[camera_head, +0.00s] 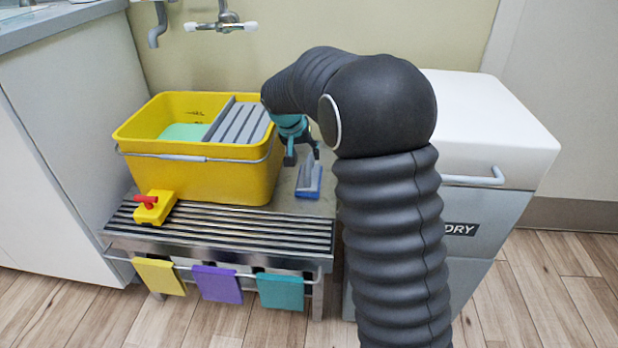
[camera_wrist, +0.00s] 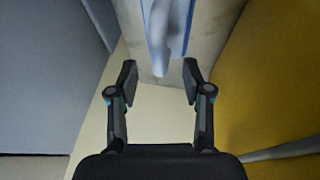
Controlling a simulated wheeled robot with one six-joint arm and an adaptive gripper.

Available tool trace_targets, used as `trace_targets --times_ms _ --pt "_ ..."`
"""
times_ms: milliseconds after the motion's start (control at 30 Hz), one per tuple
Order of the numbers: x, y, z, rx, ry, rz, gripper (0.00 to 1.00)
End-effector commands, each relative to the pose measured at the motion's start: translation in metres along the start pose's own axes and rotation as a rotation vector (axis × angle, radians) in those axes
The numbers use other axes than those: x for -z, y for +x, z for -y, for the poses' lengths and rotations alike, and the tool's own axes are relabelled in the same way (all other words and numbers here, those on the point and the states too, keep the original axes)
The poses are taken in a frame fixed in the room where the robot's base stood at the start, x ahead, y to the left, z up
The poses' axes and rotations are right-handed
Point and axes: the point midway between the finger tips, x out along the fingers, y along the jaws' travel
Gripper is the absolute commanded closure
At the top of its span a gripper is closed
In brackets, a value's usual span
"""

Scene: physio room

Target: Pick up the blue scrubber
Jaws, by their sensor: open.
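The blue scrubber (camera_head: 309,182) lies on the metal bench (camera_head: 322,207), right of the yellow bucket. It has a blue base and a grey upper part. In the wrist view the scrubber (camera_wrist: 167,28) is at the top centre, beyond my fingertips and cut off by the frame edge. My gripper (camera_head: 303,156) is open above the far end of the scrubber, with nothing between its fingers. In the wrist view my gripper (camera_wrist: 160,82) shows both fingers spread apart. The gap between fingers and scrubber is hard to judge.
The yellow bucket (camera_head: 200,178) with a grey wringer (camera_head: 240,123) stands close left of the scrubber. A grey-white laundry bin (camera_head: 490,130) stands to the right. A yellow block with a red handle (camera_head: 154,206) sits front left. Several cloths hang on the front rail.

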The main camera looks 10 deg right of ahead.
Motion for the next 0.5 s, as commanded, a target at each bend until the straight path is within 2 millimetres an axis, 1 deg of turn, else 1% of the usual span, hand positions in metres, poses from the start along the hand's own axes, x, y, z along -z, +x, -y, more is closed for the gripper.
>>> trace_targets --times_ms 167,400,500 --pt "0.0 0.013 -0.001 -0.001 0.0 0.002 0.5" --pt "0.0 0.046 -0.002 -0.001 0.001 0.003 0.5" --pt "0.001 0.052 -0.002 0.0 0.0 0.001 0.5"
